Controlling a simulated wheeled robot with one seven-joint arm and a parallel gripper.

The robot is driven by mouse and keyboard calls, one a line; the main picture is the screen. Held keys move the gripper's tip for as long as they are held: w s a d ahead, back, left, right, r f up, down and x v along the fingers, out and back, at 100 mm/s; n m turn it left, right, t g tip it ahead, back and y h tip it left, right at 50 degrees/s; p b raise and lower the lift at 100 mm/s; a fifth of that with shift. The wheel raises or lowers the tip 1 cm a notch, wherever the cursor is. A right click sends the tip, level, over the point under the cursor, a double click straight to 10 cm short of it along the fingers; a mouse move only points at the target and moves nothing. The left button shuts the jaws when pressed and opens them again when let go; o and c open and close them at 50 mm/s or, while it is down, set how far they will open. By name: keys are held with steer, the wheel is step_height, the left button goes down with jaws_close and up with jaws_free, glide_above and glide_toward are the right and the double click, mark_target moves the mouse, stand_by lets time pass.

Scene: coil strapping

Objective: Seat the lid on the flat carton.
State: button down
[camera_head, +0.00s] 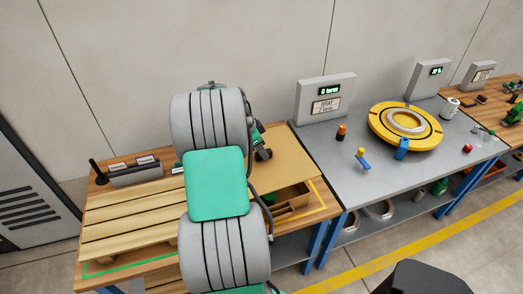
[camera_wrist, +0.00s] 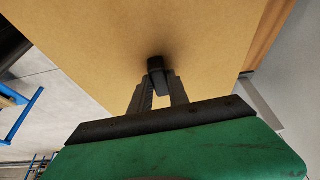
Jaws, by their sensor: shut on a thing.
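The lid (camera_head: 288,162) is a flat tan board on the right part of the wooden bench area, partly hidden by my arm. In the wrist view the lid (camera_wrist: 110,45) fills most of the upper picture. My gripper (camera_wrist: 156,72) is shut on a small dark knob on the lid's face. In the head view my gripper (camera_head: 262,153) shows just right of my arm, over the lid. The flat carton (camera_head: 292,198) shows as an open brown box in front of and below the lid, its left part hidden by my arm. I cannot tell whether lid and carton touch.
A slatted wooden pallet (camera_head: 125,218) lies on the left of the bench. A grey holder (camera_head: 136,174) stands behind it. To the right, a grey table (camera_head: 335,165) carries a yellow turntable (camera_head: 380,132), a blue-handled tool (camera_head: 362,160) and a display box (camera_head: 325,98).

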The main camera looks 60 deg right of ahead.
steer(key=shift+a+f, duration=0.1)
steer(key=shift+f+b, duration=0.3)
steer(key=shift+b, duration=0.2)
step_height(320, 180, down, 8)
steer(key=b, duration=0.7)
steer(key=shift+w, duration=0.1)
steer(key=shift+f+b, duration=0.9)
steer(key=shift+b, duration=0.15)
steer(key=c, duration=1.2)
jaws_free()
steer(key=shift+o, duration=0.2)
steer(key=shift+r, duration=0.1)
